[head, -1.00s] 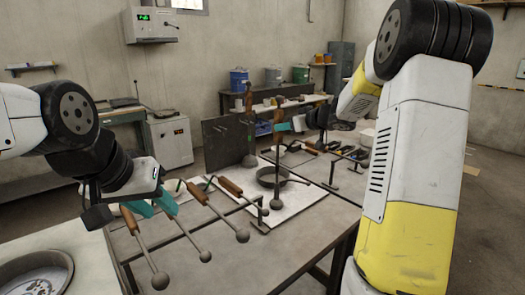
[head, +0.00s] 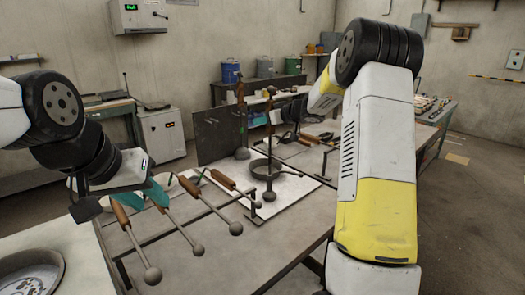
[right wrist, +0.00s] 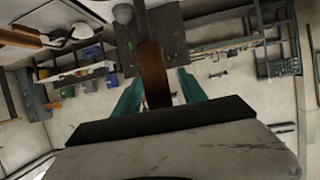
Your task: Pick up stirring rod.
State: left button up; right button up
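Several stirring rods with wooden handles and grey ball ends rest across a low metal rack in the head view: one at the left (head: 135,243), one beside it (head: 182,230), and one further right (head: 212,205). My left gripper (head: 143,198) is at their handle ends, its teal fingers apart; what lies between them is partly hidden. Two more rods are upright: a nearer one (head: 269,150) and a farther one (head: 240,120). My right gripper (right wrist: 157,90) is at an upright rod's wooden handle (right wrist: 153,75), which shows between its teal fingers, with a gap on the right side.
A dark shallow pan (head: 285,170) sits on a white board behind the rack. A dark upright plate (head: 215,138) stands behind it. A round pan (head: 30,275) is at the lower left. The near tabletop (head: 235,270) is bare.

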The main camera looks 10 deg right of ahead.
grip_shut()
dwell(0.3)
jog(key=shift+r, duration=0.1)
dwell(0.9)
